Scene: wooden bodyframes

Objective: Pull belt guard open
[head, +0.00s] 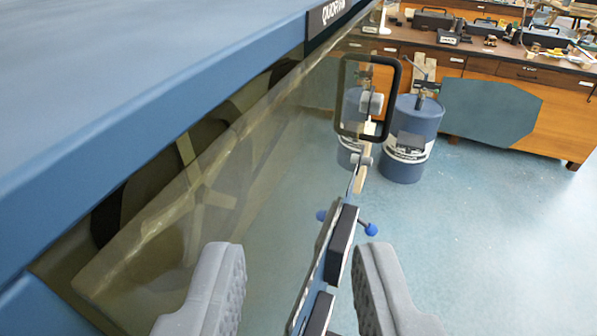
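The belt guard (235,165) is a see-through, yellowish panel below the blue machine housing (150,120). Dark wheels and belt parts show dimly through it. A narrow metal strip with black blocks (330,255) runs edge-on at the lower middle, with blue knobs (371,229) beside it. A black rounded frame (397,90) stands beyond it; I cannot tell whether it belongs to the guard. My gripper (300,275) is open, its two grey ribbed fingers wide apart. The strip shows between the fingers, nearer the right one, with visible gaps; I cannot tell its depth.
The blue housing fills the upper left, close by. Blue drums (408,165) stand on the floor beyond the guard. A wooden workbench (560,122) with tools and boxes is at the back right. The light blue floor (490,250) at the right is clear.

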